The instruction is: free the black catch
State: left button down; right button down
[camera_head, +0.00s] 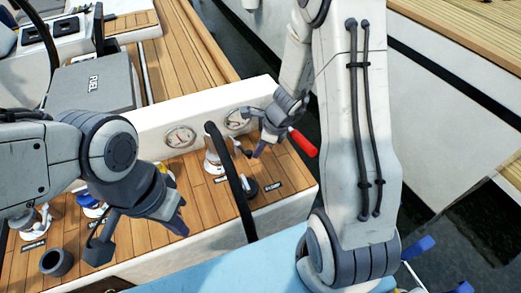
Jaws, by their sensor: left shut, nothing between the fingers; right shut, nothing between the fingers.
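A small black fitting (251,187), which looks like the black catch, sits on the wooden deck panel beside a dark label at its right end. It is partly hidden behind a curved black bar. My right gripper (256,152) reaches in from the top, is shut and empty, and hangs above and slightly right of the black fitting; I cannot see contact. My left gripper (177,217) is shut and empty over the left middle of the panel, well left of the black fitting.
The curved black bar (231,180) stands between the grippers. A red handle (303,142) sticks out right of my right gripper. Two round gauges (180,136) sit in the white wall behind. A blue fitting (93,208) and a dark cup (56,262) are at left.

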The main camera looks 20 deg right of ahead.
pick_arm(q)
jog(key=shift+s+f, duration=0.15)
jog(key=shift+f, duration=0.35)
pick_arm(e)
jog(key=shift+s+a+m, duration=0.35)
jog(key=shift+a+m, duration=0.15)
jog(key=shift+a, duration=0.35)
pick_arm(q)
jog(key=shift+r, duration=0.1)
pick_arm(e)
jog(key=shift+w+d, duration=0.15)
